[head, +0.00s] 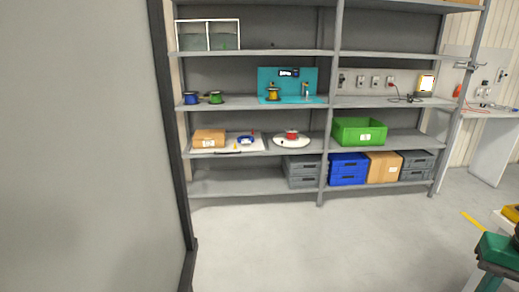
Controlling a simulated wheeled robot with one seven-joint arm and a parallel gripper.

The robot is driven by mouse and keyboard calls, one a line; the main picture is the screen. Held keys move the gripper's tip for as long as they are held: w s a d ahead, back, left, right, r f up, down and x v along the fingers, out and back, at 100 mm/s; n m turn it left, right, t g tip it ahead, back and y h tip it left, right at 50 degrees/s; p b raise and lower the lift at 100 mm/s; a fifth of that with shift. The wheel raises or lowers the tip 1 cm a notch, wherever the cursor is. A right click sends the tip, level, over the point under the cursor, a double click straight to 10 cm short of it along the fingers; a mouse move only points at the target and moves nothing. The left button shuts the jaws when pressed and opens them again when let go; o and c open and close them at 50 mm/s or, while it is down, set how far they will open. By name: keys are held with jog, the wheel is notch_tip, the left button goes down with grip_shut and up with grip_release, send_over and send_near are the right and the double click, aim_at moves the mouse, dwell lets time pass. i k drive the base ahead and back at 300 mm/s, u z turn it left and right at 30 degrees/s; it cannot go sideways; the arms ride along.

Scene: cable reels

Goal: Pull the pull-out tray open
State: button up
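The pull-out tray (212,150) is a flat white board on the middle shelf of the grey rack, in the left bay. A dark handle (228,153) shows at its front edge. The tray's front lies about level with the shelf's front edge. On it are a cardboard box (208,138) with a white label and a blue ring-shaped reel (245,140), with small orange items nearby. My gripper is not in view.
A round white turntable (291,141) with a red reel sits right of the tray. A green crate (359,131) stands farther right. A large grey panel (75,150) fills the left. The floor (300,240) before the rack is clear; green equipment (499,250) stands at lower right.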

aim_at(231, 138)
jog(key=i, duration=2.3)
jog(key=u, duration=0.8)
jog(key=i, duration=1.2)
jog(key=u, duration=0.05)
